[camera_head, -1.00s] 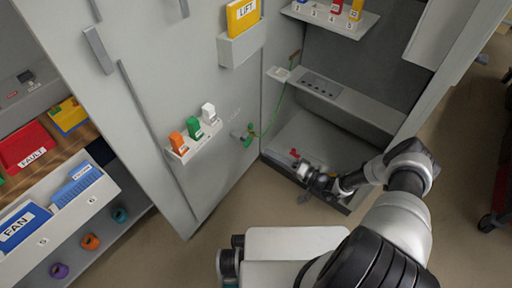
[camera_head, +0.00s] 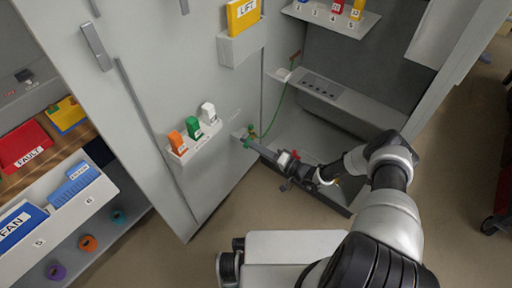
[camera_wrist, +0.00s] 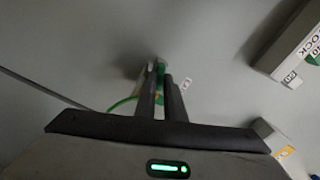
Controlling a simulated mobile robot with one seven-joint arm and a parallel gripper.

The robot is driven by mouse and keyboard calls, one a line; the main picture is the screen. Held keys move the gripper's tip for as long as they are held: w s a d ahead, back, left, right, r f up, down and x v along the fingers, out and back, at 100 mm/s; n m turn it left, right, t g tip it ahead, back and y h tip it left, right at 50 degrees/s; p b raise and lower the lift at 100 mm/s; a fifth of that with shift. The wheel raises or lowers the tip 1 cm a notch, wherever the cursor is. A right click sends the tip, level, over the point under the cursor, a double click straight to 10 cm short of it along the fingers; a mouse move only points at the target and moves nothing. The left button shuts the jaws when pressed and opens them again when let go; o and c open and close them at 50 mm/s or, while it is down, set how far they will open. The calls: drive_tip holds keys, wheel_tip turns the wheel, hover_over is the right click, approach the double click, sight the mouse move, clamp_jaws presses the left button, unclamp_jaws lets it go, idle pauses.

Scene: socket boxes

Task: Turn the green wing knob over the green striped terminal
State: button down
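The green wing knob (camera_head: 247,137) sits on the grey cabinet door, and a green cable (camera_head: 280,107) runs from beside it toward the shelf. In the wrist view, the green knob (camera_wrist: 159,68) shows between the far ends of my two dark fingers. My gripper (camera_head: 256,147) reaches from the right up to the knob in the head view. It also shows in the wrist view (camera_wrist: 160,76), its fingers a narrow gap apart. I cannot tell whether they touch the knob. A small yellow-green patch (camera_wrist: 158,98) shows between them; the terminal's stripes are too small to make out.
A door holder (camera_head: 196,143) with orange, green and white pieces is left of the knob. A LIFT box (camera_head: 241,17) hangs above. An inner shelf (camera_head: 350,105) stands right of the door. The cabinet floor tray lies below my arm.

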drive_tip(key=shift+m+b, duration=0.65)
drive_tip(key=shift+m, duration=1.65)
drive_tip(key=c, duration=1.8)
unclamp_jaws()
drive_tip(key=shift+c, duration=0.2)
drive_tip(key=shift+s, duration=0.1)
drive_tip(key=p+v, duration=0.2)
drive_tip(key=v, duration=1.5)
drive_tip(key=shift+s+p, duration=0.2)
drive_tip(key=shift+p, duration=0.15)
drive_tip(key=shift+d, duration=0.1)
